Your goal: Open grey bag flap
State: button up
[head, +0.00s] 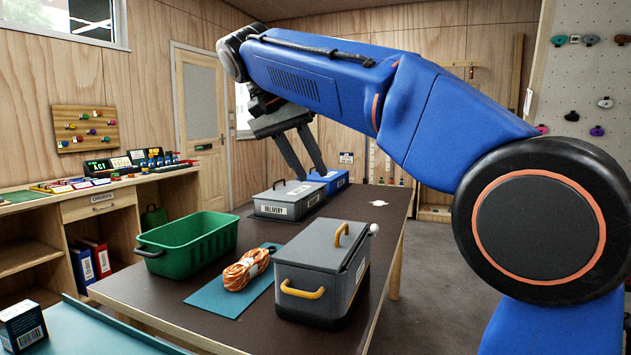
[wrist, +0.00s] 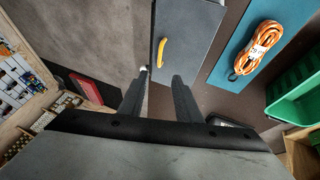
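The grey bag (head: 308,285) is a box-like dark grey case at the table's near right. Its flap (head: 308,246) lies flat and shut on top. A yellow handle (head: 341,233) stands on the flap and another yellow handle (head: 302,290) is on the front side. In the wrist view the flap (wrist: 196,30) is at the top, with its yellow handle (wrist: 161,54). My gripper (head: 313,176) is open and empty, above and beyond the bag, apart from it. Its fingers (wrist: 158,92) point toward the bag's end in the wrist view.
A grey delivery box (head: 287,201) and a blue box (head: 331,181) stand farther back on the table. A green crate (head: 188,243) is at the left. An orange rope (head: 246,270) lies on a blue mat (head: 217,297) beside the bag. A pale knob (head: 374,229) is by the bag's right end.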

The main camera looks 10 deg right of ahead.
aim_at(341, 227)
jog(key=x, duration=1.7)
jog(key=shift+f, duration=0.15)
grip_shut()
